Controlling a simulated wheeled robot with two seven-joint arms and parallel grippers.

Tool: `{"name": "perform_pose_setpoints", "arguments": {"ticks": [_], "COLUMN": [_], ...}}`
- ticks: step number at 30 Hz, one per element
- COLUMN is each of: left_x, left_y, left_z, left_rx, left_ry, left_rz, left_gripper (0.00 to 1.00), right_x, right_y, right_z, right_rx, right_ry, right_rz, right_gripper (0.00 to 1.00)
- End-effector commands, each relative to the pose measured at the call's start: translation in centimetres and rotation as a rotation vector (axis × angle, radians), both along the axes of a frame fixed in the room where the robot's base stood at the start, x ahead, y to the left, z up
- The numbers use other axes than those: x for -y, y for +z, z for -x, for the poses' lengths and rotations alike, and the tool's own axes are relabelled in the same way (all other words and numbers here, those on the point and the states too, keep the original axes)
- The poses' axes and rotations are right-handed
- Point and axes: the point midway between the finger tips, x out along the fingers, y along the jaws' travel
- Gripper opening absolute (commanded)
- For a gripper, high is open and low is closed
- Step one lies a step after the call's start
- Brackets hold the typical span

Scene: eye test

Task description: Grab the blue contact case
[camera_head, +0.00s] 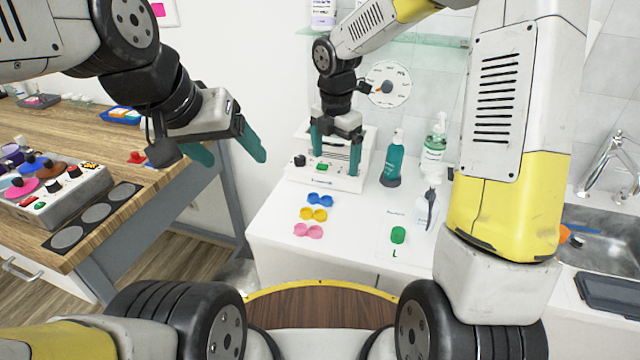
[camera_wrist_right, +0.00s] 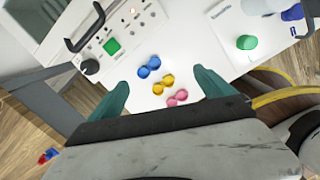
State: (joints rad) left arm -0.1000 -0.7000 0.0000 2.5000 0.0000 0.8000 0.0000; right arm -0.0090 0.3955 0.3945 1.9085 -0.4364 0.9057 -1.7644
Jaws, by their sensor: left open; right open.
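The blue contact case (camera_head: 320,199) lies on the white counter, behind a yellow case (camera_head: 313,214) and a pink case (camera_head: 308,230). In the right wrist view the blue case (camera_wrist_right: 149,66) shows beyond and between my right fingertips, untouched. My right gripper (camera_head: 335,160) is open and empty, pointing down above the counter, farther back than the blue case and in front of the white device. My left gripper (camera_head: 230,154) is open and empty, in the air left of the counter, by the wooden table's edge.
A white device (camera_head: 333,184) with a green button stands behind the cases. A teal bottle (camera_head: 393,160) and a pump bottle (camera_head: 435,138) stand to its right. A green cap (camera_head: 398,235) lies right of the cases. The sink (camera_head: 600,250) is far right; a wooden table (camera_head: 150,190) is left.

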Motion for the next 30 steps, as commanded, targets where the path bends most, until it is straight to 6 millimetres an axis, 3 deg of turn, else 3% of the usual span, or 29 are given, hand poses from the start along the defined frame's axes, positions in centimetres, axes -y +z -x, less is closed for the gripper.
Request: {"name": "perform_pose_setpoints", "arguments": {"ticks": [3, 9, 25, 30], "left_x": [0.0, 0.0, 0.0, 0.0], "left_y": [0.0, 0.0, 0.0, 0.0], "left_z": [0.0, 0.0, 0.0, 0.0], "left_rx": [0.0, 0.0, 0.0, 0.0], "left_ry": [0.0, 0.0, 0.0, 0.0], "left_rz": [0.0, 0.0, 0.0, 0.0], "left_gripper": [0.73, 0.73, 0.73, 0.73], "right_x": [-1.9, -3.3, -3.7, -3.7], "right_y": [-3.3, -5.8, -12.4, -13.6], "right_z": [-1.5, -2.4, -2.0, -2.1], "right_rx": [-0.05, -0.078, -0.082, -0.079], "right_ry": [0.235, 0.427, 0.442, 0.442], "right_rz": [0.005, 0.002, 0.002, 0.002], "right_gripper": [0.93, 0.93, 0.93, 0.93]}}
